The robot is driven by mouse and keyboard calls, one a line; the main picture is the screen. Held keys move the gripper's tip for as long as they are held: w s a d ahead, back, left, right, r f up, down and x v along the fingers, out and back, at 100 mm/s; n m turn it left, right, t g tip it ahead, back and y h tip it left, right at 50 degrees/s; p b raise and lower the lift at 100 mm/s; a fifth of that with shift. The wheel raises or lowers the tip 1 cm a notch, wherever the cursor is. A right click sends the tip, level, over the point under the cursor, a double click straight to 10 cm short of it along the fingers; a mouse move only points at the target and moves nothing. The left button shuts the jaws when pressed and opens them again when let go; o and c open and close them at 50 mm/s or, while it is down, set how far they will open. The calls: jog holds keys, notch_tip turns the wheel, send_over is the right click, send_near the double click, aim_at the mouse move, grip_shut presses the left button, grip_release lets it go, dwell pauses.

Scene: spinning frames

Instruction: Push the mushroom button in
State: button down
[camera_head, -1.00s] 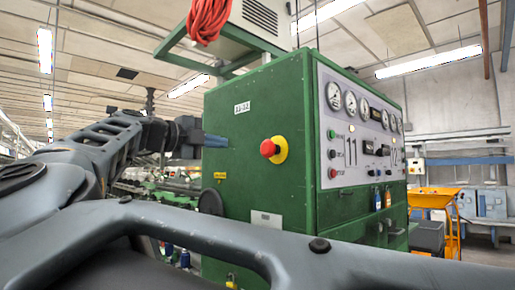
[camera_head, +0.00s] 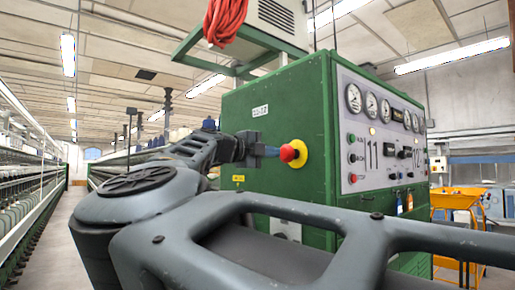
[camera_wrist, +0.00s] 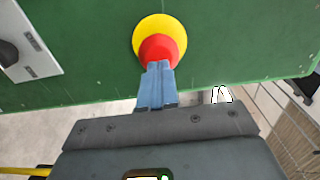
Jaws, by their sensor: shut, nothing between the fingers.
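The mushroom button has a red cap (camera_head: 288,153) on a yellow round base (camera_head: 301,153), on the side of the green machine cabinet (camera_head: 290,108). In the wrist view the red cap (camera_wrist: 160,48) is in front of the yellow disc (camera_wrist: 160,24). My gripper (camera_head: 277,152) has its blue fingers shut and empty, with the tips right at the left side of the cap. In the wrist view the fingertips (camera_wrist: 159,66) overlap the cap's lower edge. They look to be touching it or very close; I cannot tell which, nor how far in the cap sits.
The control panel (camera_head: 382,135) with gauges and small buttons is on the cabinet's right face. Red hose (camera_head: 232,20) hangs above. A yellow cart (camera_head: 458,205) stands at the right. An open aisle (camera_head: 62,225) runs between machine rows at the left.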

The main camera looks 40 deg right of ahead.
jog(key=shift+d, duration=1)
